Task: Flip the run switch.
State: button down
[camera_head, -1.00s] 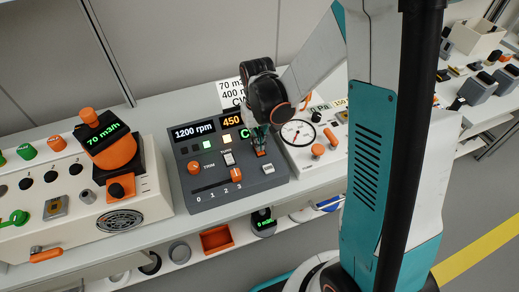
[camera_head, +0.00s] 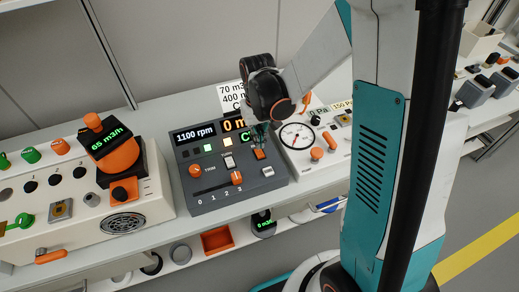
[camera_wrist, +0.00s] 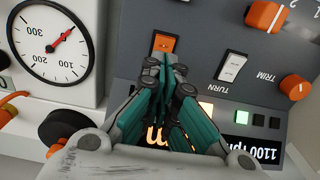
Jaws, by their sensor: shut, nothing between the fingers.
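A grey control panel (camera_head: 212,205) stands on the bench. An orange rocker switch (camera_head: 260,154) sits at its right side and also shows in the wrist view (camera_wrist: 165,43). Its label is not readable, so I cannot confirm it is the run switch. A white rocker (camera_head: 229,161) stands to its left; the wrist view shows it (camera_wrist: 232,66) beside the label TURN. My gripper (camera_head: 262,140) is shut and empty. Its fingertips (camera_wrist: 164,60) are close to the orange rocker's near edge; contact cannot be told. The fingers partly hide the panel's display.
The panel also carries an orange slider (camera_head: 237,178), an orange trim knob (camera_head: 195,169) and a 1100 rpm display (camera_head: 195,133). A white unit with a round gauge (camera_head: 297,136) stands close on the right. A cream unit with an orange-and-black meter (camera_head: 113,155) stands left.

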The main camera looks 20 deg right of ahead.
jog(key=shift+r+p, duration=1.15)
jog(key=shift+r, duration=0.75)
jog(key=shift+r, duration=0.1)
notch_tip(320, 180, up, 12)
jog(key=r+t, duration=0.1)
jog(key=t, duration=0.2)
send_over(258, 151)
jog(key=s, duration=0.6)
jog(key=s+r+t, duration=0.4)
jog(key=s, duration=0.4)
jog(key=shift+s+r, duration=0.3)
jog(key=shift+r, duration=0.1)
